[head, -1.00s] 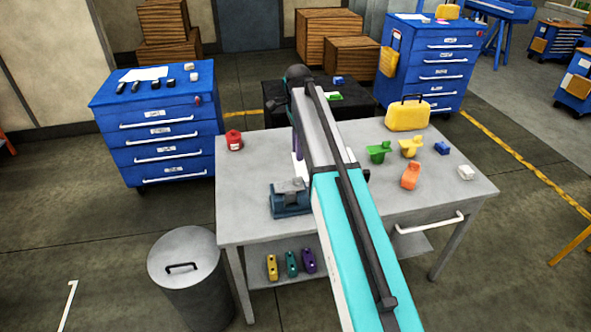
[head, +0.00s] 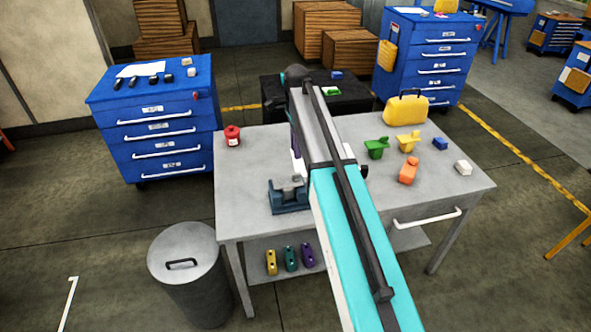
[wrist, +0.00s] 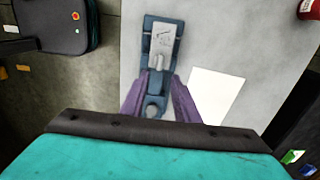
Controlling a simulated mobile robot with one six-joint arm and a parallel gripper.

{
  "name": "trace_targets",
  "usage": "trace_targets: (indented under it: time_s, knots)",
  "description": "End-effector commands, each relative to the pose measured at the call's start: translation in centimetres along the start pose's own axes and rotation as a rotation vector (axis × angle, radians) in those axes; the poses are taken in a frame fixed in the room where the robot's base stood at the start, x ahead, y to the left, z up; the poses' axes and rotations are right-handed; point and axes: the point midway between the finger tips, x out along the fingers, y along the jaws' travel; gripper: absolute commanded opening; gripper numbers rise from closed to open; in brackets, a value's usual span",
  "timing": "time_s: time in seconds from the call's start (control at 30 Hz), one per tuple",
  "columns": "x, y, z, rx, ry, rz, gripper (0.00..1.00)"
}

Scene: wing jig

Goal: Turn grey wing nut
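A blue-grey jig (head: 290,197) stands on the bench left of my arm, with a small grey part (head: 297,180) on top. In the wrist view the jig (wrist: 160,22) lies ahead of and between my fingers, with a light grey plate (wrist: 163,42) on it. A rounded grey-blue end (wrist: 153,108) shows between the fingers. I cannot tell for sure which grey part is the wing nut. My gripper (wrist: 161,76) has two purple fingers, apart, with nothing seen clamped. My arm hides most of the gripper in the head view.
The bench (head: 250,165) also holds a red can (head: 232,136), green (head: 376,149), yellow (head: 408,142) and orange (head: 408,172) pieces, and a yellow case (head: 406,108). A white sheet (wrist: 215,92) lies right of the fingers. A bin (head: 182,240) stands front left.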

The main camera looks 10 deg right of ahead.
Motion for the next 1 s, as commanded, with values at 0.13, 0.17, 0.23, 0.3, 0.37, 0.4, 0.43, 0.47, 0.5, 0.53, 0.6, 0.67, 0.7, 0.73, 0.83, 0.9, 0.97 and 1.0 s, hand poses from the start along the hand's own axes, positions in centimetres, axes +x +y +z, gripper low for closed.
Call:
trace_targets:
  time_s: [0.13,0.17,0.23,0.3,0.37,0.4,0.43,0.47,0.5,0.53,0.6,0.67,0.7,0.73,0.83,0.9,0.97,1.0]
  knots:
    - [1.5,0.1,0.0,0.000,0.000,0.002,0.28]
    - [1.8,0.1,0.0,0.000,0.000,0.002,0.28]
    - [2.6,0.1,0.0,-0.001,0.000,0.002,0.28]
    - [3.2,0.1,0.1,-0.001,0.000,0.002,0.28]
    - [3.9,0.0,0.1,-0.001,0.000,0.001,0.28]
    - [4.3,0.1,0.1,-0.001,0.000,0.002,0.28]
    - [4.6,0.1,0.1,-0.001,0.000,0.002,0.28]
    - [4.9,0.1,0.1,-0.001,0.000,0.002,0.28]
    - [5.3,0.1,0.1,-0.001,0.000,0.001,0.28]
    - [5.6,0.0,0.1,-0.001,0.000,0.001,0.28]
    - [6.3,0.0,0.2,-0.002,0.000,0.002,0.28]
    - [6.9,0.0,0.2,-0.002,0.000,0.002,0.28]
    - [7.3,0.0,0.2,-0.002,0.000,0.001,0.28]
    - [7.7,0.0,0.2,-0.002,0.000,0.002,0.28]
    - [8.6,0.0,0.2,-0.002,0.000,0.002,0.28]
    - [9.2,0.0,0.2,-0.002,0.000,0.001,0.28]
    - [9.7,0.0,0.2,-0.002,0.000,0.002,0.28]
    - [9.9,0.0,0.2,-0.002,0.000,0.001,0.28]
